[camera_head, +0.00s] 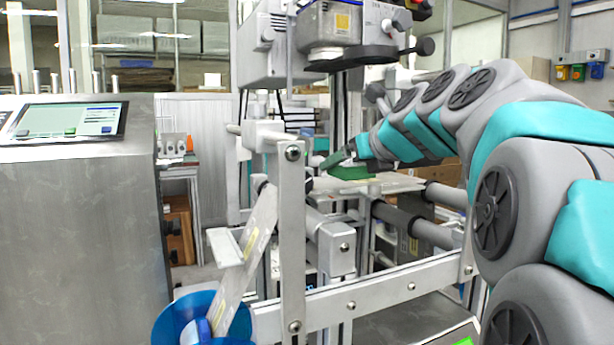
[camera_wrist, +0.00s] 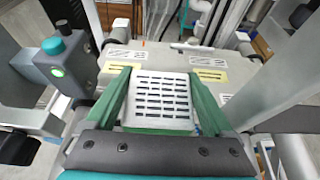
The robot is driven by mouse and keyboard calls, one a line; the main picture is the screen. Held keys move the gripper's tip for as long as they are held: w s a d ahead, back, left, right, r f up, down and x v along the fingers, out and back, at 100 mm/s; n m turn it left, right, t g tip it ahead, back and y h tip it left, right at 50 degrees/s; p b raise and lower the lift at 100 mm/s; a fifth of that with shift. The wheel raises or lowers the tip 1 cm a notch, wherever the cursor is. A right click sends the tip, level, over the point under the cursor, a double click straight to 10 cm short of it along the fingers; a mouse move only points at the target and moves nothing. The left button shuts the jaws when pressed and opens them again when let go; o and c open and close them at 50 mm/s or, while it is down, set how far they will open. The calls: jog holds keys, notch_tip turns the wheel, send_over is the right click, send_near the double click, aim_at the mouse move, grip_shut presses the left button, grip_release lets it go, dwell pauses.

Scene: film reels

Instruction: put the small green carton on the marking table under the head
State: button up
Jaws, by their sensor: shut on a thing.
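My gripper (camera_wrist: 158,76) has two green fingers, shut on the sides of the small green carton (camera_wrist: 160,130). In the wrist view the carton shows a white face with rows of dark bars and a green edge near me. In the head view the green carton (camera_head: 350,173) is at the end of my arm, over the marking table (camera_head: 398,187) and below the marking head (camera_head: 335,25). The table also shows in the wrist view (camera_wrist: 170,58). I cannot tell whether the carton touches the table.
A steel cabinet with a screen (camera_head: 65,120) stands at the left. A metal frame post (camera_head: 293,230) and a blue bin (camera_head: 175,325) are in front. In the wrist view a grey box with a teal knob (camera_wrist: 63,55) stands left of my gripper. Yellow labels (camera_wrist: 208,75) lie on the table.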

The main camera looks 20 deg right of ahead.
send_over(326, 185)
jog(key=shift+s+a+b, duration=0.1)
jog(key=shift+s+b, duration=0.05)
jog(key=shift+b, duration=0.2)
notch_tip(326, 185, down, 4)
jog(key=shift+r+b, duration=0.25)
jog(key=shift+b, duration=0.6)
jog(key=o, duration=1.1)
jog(key=shift+f, duration=0.15)
jog(key=shift+o, duration=0.2)
jog(key=shift+r, duration=0.2)
jog(key=p+v, duration=0.2)
jog(key=v, duration=0.9)
jog(key=shift+s+r, duration=0.2)
jog(key=shift+s, duration=0.35)
